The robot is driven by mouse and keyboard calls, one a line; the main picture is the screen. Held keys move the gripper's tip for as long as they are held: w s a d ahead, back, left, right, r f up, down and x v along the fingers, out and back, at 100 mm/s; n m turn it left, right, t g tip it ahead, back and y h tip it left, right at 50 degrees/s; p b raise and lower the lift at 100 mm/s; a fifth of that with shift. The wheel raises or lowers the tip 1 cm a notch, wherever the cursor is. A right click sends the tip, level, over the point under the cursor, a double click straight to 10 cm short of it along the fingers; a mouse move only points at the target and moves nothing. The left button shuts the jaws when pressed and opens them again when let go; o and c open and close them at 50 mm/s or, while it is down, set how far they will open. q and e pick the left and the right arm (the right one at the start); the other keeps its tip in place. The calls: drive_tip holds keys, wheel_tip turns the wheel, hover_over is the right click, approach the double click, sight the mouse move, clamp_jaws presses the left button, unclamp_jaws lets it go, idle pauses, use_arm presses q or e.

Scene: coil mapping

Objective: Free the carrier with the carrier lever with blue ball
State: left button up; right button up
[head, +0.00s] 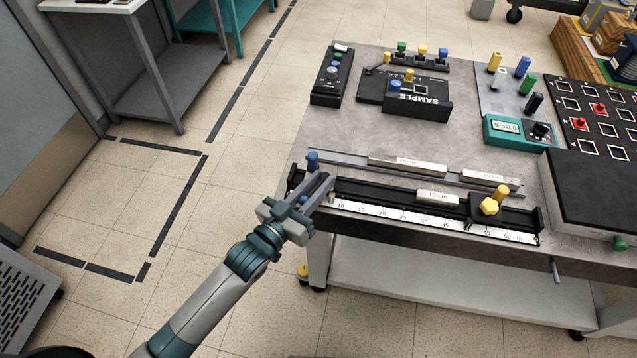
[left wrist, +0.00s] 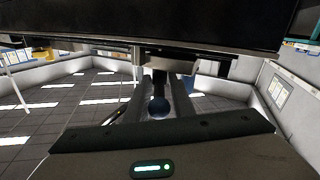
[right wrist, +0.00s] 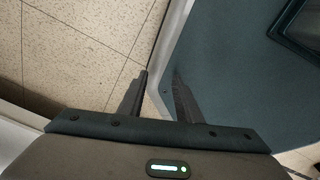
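The blue ball (left wrist: 160,107) of the lever shows between the two fingers of my left gripper (left wrist: 161,88) in the left wrist view. The fingers lie close on either side of it; whether they press on it I cannot tell. In the head view my left gripper (head: 318,188) is at the left end of the scaled rail (head: 430,219), and a little blue (head: 304,200) shows between its fingers. The carrier (head: 480,209), black with a yellow knob, sits towards the rail's right end. My right gripper (right wrist: 160,75) is open and empty, away from the bench top.
A blue-topped post (head: 313,159) stands just behind my left gripper. A 10 cm block (head: 437,198) lies against the carrier's left side. More labelled blocks (head: 408,166) lie on a rear rail. A black box (head: 595,190) bounds the right. Floor left of the bench is free.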

sight(304, 198)
use_arm(q)
drive_tip(key=shift+o, duration=0.9)
drive_tip(key=shift+r, duration=0.1)
use_arm(e)
drive_tip(key=shift+a, duration=0.1)
use_arm(q)
drive_tip(key=shift+a, duration=0.1)
